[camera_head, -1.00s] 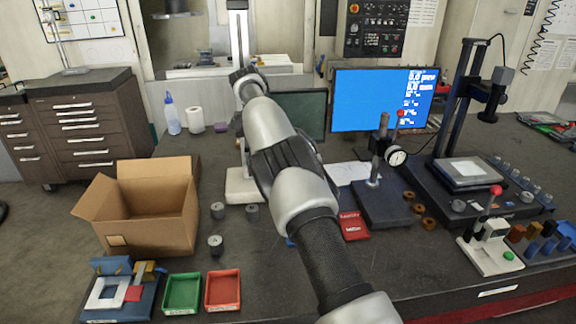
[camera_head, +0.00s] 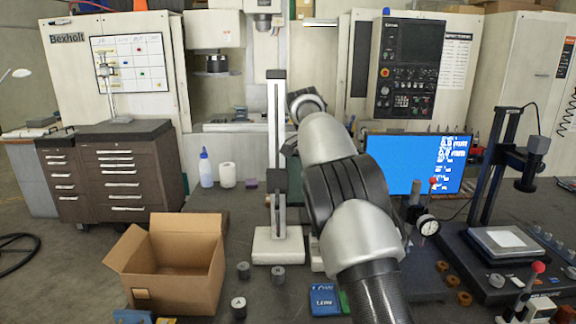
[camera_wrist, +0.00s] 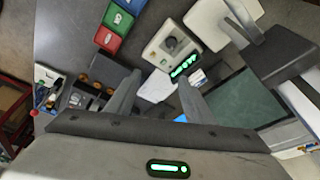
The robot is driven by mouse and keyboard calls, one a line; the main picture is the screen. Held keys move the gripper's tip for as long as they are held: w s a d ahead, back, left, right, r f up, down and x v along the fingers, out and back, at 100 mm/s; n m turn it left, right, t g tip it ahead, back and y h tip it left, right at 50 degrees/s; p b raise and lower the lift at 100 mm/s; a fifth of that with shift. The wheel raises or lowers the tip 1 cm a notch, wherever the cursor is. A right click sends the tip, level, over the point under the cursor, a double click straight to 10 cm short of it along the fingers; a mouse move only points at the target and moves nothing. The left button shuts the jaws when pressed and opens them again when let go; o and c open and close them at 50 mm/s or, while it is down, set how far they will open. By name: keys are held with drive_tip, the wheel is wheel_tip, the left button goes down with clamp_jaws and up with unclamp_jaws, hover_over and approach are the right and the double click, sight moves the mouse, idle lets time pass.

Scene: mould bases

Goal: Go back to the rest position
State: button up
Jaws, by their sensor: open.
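My gripper (camera_wrist: 160,80) shows in the wrist view with its two fingers apart and nothing between them. It hangs over the bench, and a white device with a dark knob and a lit green display (camera_wrist: 170,45) lies beyond the fingertips. In the head view my arm reaches up and away over the middle of the bench; the gripper itself is hidden behind it.
An open cardboard box (camera_head: 175,265) stands left of a height gauge (camera_head: 277,245). Small grey cylinders (camera_head: 243,270) lie between them. A blue box (camera_head: 324,300) sits near my arm. A monitor (camera_head: 425,160) and dial gauge (camera_head: 427,225) stand right.

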drive_tip(key=s+d+r+n+t+y, duration=0.1)
drive_tip(key=s+d+r+n, duration=0.15)
drive_tip(key=s+r, duration=0.55)
drive_tip(key=s+d+r+n+t+y, duration=0.1)
drive_tip(key=s+d+r+n+y, duration=0.15)
drive_tip(key=s, duration=0.95)
drive_tip(key=s+a+f+n, duration=0.1)
drive_tip(key=s+f+n, duration=0.2)
drive_tip(key=s, duration=0.8)
drive_tip(key=s+a+f+n+t, duration=0.1)
drive_tip(key=s+f+n, duration=0.3)
drive_tip(key=s, duration=0.8)
drive_tip(key=shift+s+a+f+t, duration=0.25)
drive_tip(key=shift+f+t, duration=0.05)
drive_tip(key=shift+f, duration=0.4)
drive_tip(key=shift+h, duration=0.25)
